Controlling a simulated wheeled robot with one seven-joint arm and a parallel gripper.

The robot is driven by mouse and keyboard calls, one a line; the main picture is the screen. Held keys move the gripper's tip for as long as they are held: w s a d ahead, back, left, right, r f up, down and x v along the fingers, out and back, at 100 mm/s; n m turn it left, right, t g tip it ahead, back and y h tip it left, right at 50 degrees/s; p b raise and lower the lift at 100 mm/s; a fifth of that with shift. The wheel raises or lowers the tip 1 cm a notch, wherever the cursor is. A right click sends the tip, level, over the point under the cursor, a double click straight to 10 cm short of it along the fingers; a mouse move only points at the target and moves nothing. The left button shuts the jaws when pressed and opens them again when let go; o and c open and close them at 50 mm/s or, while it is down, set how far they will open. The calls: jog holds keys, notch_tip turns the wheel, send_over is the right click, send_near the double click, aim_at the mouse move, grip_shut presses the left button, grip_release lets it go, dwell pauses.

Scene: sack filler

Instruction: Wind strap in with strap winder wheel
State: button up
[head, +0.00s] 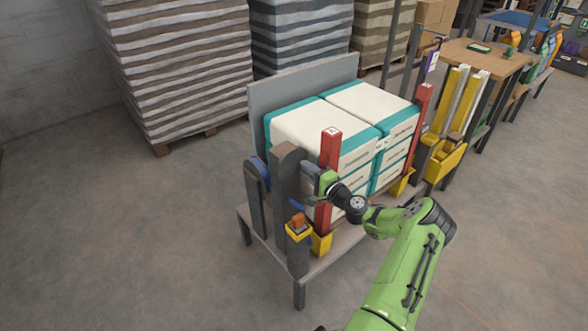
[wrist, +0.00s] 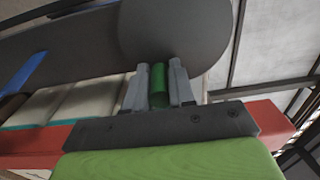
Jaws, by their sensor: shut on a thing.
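My gripper (wrist: 160,88) is shut on a green upright handle (wrist: 159,86) in the wrist view, one grey finger on each side. The handle stands at a rounded dark grey plate (wrist: 175,30), which appears to be part of the winder wheel. In the head view my gripper (head: 318,182) is beside the tall brown-grey post (head: 286,210), and my wrist hides most of the wheel and handle. A bit of blue strap (head: 297,204) shows below my gripper; a blue piece also shows in the wrist view (wrist: 24,74).
White and teal sacks (head: 310,124) are stacked on the stand (head: 318,263) between red posts (head: 331,150). A yellow holder (head: 299,231) with an orange item is on the near post. Pallets of sacks (head: 180,70) stand behind. The floor at left is clear.

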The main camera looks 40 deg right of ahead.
aim_at(296, 173)
jog(key=shift+w+a+f, duration=0.15)
jog(key=shift+a+f, duration=0.1)
jog(key=shift+a, duration=0.15)
jog(key=shift+a+f, duration=0.6)
jog(key=shift+a, duration=0.25)
jog(key=o, duration=1.8)
jog(key=shift+d+r, duration=0.1)
jog(key=shift+r, duration=0.3)
jog(key=shift+s+d, duration=0.1)
jog(key=shift+s, duration=0.15)
jog(key=s, duration=0.7)
jog(key=shift+s+f+p, duration=0.3)
jog(key=shift+f+p, duration=0.05)
jog(key=shift+p, duration=0.05)
jog(key=shift+d, duration=0.1)
